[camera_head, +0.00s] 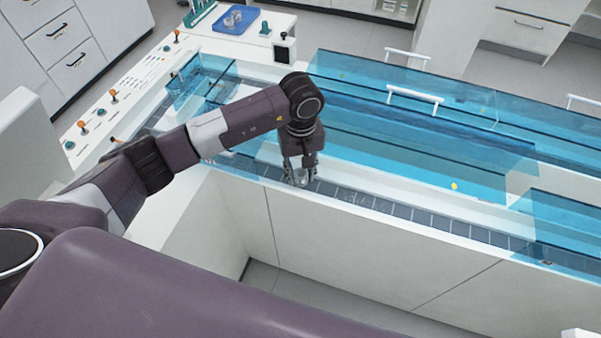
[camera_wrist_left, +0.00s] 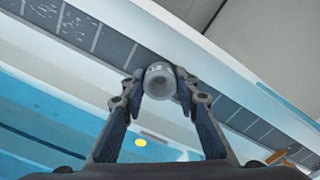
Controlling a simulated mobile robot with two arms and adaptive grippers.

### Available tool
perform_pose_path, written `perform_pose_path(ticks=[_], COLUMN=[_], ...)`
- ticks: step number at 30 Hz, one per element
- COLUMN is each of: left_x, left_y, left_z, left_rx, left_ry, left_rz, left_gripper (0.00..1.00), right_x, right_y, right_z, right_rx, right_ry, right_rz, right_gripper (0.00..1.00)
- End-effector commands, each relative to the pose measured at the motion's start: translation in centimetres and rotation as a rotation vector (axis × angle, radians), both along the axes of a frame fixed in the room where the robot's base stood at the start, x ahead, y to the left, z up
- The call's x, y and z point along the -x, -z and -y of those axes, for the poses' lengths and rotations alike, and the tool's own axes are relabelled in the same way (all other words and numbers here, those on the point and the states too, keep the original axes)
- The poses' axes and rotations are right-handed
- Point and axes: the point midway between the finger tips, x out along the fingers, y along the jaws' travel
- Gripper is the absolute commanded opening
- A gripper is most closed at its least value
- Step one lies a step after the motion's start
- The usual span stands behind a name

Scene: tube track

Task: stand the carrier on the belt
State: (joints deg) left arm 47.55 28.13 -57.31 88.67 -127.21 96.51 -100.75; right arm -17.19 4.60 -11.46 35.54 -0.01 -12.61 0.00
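The carrier (camera_wrist_left: 160,78), a small pale grey, hollow round piece, sits between the fingertips of my left gripper (camera_wrist_left: 161,88) in the left wrist view. The fingers close on it from both sides. In the head view my left gripper (camera_head: 300,175) points down over the belt (camera_head: 400,210), a dark grey segmented strip along the front of the counter. The carrier (camera_head: 300,178) shows there as a small pale shape between the fingers. The belt (camera_wrist_left: 112,45) runs behind the carrier in the left wrist view. I cannot tell whether the carrier touches it. My right gripper is out of view.
Transparent blue covers (camera_head: 430,105) with white handles (camera_head: 415,95) stand behind the belt. A control panel (camera_head: 125,95) with orange-topped levers lies at the left. A blue tray (camera_head: 236,20) with clear items sits at the far end. The belt is clear to the gripper's right.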

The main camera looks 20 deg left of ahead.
Motion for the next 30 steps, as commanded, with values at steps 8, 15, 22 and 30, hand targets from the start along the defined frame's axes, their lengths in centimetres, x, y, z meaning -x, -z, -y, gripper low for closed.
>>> perform_pose_path(ticks=[8,15,22,30], left_x=[0.46,0.42,0.38,0.3], left_y=[0.7,0.59,0.51,0.29], left_z=[-0.03,-0.03,-0.02,-0.03], left_rx=[-0.003,-0.003,-0.003,-0.002], left_ry=[0.001,0.002,0.001,0.001], left_rz=[-0.012,-0.011,-0.01,-0.008], left_gripper=[0.48,0.48,0.48,0.48], right_x=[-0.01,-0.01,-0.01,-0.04], right_y=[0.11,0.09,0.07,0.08], right_z=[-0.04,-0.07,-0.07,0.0], right_rx=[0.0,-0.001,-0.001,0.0], right_ry=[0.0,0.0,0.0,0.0], right_rz=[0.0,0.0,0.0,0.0], right_gripper=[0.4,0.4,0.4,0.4])
